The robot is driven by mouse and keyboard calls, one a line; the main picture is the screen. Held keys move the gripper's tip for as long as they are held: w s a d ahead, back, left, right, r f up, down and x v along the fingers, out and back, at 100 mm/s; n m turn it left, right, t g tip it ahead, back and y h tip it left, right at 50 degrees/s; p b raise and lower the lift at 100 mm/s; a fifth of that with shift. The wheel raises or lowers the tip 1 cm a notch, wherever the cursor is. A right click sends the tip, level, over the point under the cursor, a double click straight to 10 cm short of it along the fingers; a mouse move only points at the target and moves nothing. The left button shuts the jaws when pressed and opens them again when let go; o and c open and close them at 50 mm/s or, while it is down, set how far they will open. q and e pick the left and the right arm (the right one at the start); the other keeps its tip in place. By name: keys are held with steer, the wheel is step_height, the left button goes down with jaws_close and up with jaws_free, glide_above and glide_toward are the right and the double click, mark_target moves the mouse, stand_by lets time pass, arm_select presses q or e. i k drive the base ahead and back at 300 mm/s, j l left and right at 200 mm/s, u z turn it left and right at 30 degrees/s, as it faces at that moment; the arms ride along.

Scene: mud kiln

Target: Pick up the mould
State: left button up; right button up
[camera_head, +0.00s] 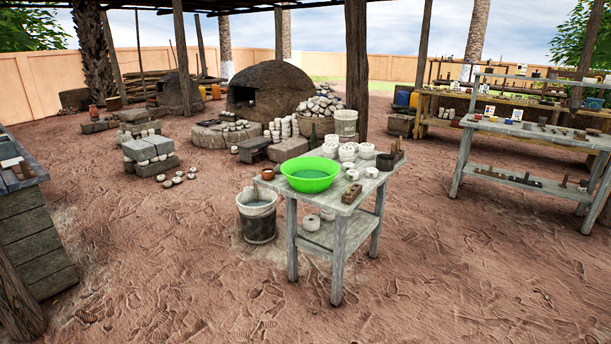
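I cannot tell for sure which object is the mould. On the small grey wooden table (340,222) stand several whitish round clay pieces (347,152), some of them stacked. A small brown block (352,193) lies near the table's front right edge. Smaller whitish pieces (352,175) sit beside a green bowl (310,186) that holds liquid. A whitish round piece (311,222) rests on the table's lower shelf. Neither of my grippers is in view.
A bucket (257,217) stands on the ground left of the table. A stone-block bench (36,235) is at the left edge. Shelved tables (520,180) stand at the right. A domed mud kiln (268,90) is behind. The dirt floor in front is clear.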

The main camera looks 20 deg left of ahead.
mark_target(351, 174)
steer(key=i+u, duration=0.15)
steer(key=u, duration=0.25)
steer(key=i+l+u, duration=0.1)
steer(key=u, duration=0.3)
steer(key=i+l+u, duration=0.15)
steer(key=u, duration=0.25)
steer(key=i+l+u, duration=0.3)
steer(key=l+u, duration=0.3)
steer(key=i+l+u, duration=0.15)
steer(key=l, duration=0.3)
steer(key=i+l+u, duration=0.1)
steer(key=l, duration=0.3)
steer(key=i+l+u, duration=0.15)
steer(key=l, duration=0.35)
steer(key=l+u, duration=0.1)
steer(key=l, duration=0.35)
steer(key=i+l, duration=0.1)
steer(key=l, duration=0.4)
steer(key=i+l, duration=0.1)
steer(key=l, duration=0.9)
steer(key=i+l, duration=0.15)
steer(key=l, duration=0.35)
